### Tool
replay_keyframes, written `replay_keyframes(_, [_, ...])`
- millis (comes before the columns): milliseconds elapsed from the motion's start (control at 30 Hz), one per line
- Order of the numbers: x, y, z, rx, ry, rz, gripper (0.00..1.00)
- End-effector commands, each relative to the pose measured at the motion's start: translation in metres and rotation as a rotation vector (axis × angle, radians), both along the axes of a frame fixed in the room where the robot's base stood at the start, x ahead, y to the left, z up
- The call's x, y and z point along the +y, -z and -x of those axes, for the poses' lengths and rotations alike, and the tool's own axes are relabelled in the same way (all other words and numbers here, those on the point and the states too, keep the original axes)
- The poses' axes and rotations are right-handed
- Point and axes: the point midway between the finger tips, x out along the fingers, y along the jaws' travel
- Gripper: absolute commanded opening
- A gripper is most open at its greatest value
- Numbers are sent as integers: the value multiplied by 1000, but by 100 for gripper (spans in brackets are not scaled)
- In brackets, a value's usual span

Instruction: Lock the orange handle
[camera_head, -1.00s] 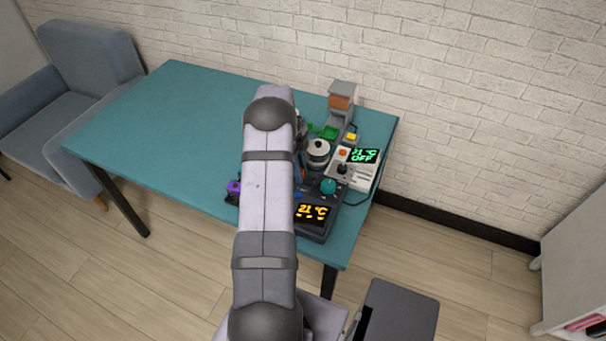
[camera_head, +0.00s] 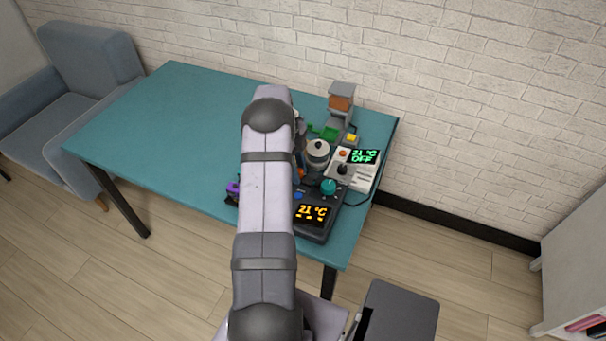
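A small orange piece (camera_head: 301,173) shows at the right edge of my arm, beside the silver pot; it may be part of the orange handle, but most of it is hidden. My arm reaches over the table and covers whatever lies behind it. My gripper is hidden behind the arm, so its fingers and anything between them cannot be seen.
On the teal table (camera_head: 170,120) stand a silver pot (camera_head: 318,152), a white control box (camera_head: 357,173) reading 21 °C OFF, a dark box (camera_head: 318,227) with an orange display, a grey device (camera_head: 341,95) and a purple item (camera_head: 233,188). The table's left half is clear.

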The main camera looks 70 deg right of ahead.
Motion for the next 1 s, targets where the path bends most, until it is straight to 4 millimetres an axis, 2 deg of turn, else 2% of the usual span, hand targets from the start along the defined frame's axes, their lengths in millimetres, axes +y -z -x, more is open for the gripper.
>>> replay_keyframes(1000, [0,-68,0,0,0,-1,28])
